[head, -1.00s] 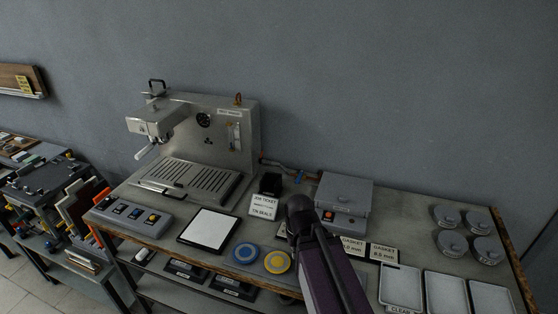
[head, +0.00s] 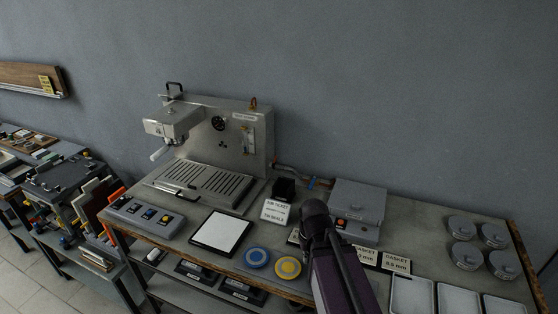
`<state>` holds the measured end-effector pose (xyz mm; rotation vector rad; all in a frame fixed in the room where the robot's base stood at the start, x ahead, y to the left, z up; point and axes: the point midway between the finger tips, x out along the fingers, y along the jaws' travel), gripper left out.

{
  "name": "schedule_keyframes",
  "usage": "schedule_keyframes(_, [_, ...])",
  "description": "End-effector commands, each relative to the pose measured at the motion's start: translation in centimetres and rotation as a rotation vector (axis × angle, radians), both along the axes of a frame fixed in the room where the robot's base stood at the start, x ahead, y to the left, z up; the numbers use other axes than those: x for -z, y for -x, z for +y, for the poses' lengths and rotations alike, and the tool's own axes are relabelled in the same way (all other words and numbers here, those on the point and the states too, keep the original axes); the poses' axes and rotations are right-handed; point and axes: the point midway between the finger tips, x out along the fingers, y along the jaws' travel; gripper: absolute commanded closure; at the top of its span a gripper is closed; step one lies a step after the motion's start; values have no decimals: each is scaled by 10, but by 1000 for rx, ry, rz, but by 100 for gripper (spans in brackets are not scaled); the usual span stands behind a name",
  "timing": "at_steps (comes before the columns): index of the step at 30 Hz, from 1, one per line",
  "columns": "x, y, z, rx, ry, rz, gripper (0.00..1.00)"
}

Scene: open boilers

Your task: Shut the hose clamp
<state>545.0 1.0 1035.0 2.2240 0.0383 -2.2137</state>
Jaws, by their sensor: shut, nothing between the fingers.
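A thin hose or pipe (head: 291,171) runs from the lower right of the espresso machine (head: 245,150) toward a grey box (head: 357,205).
A black holder (head: 284,188) and a job ticket card (head: 276,211) stand left of my arm. A white pad (head: 221,231), a blue disc (head: 257,257) and a yellow disc (head: 288,267) lie in front. Lidded tins (head: 468,256) and trays (head: 413,295) occupy the right side.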

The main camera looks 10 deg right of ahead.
Motion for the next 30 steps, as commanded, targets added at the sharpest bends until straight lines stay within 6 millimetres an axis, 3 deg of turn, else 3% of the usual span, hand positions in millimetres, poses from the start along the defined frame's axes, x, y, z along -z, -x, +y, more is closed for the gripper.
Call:
schedule_keyframes(8, [-8, -61, 7, -133, -101, -43, 100])
schedule_keyframes(20, [-37, -205, 14, -463, -327, -239, 100])
schedule_keyframes(30, [-73, -330, 2, -718, -453, -498, 100])
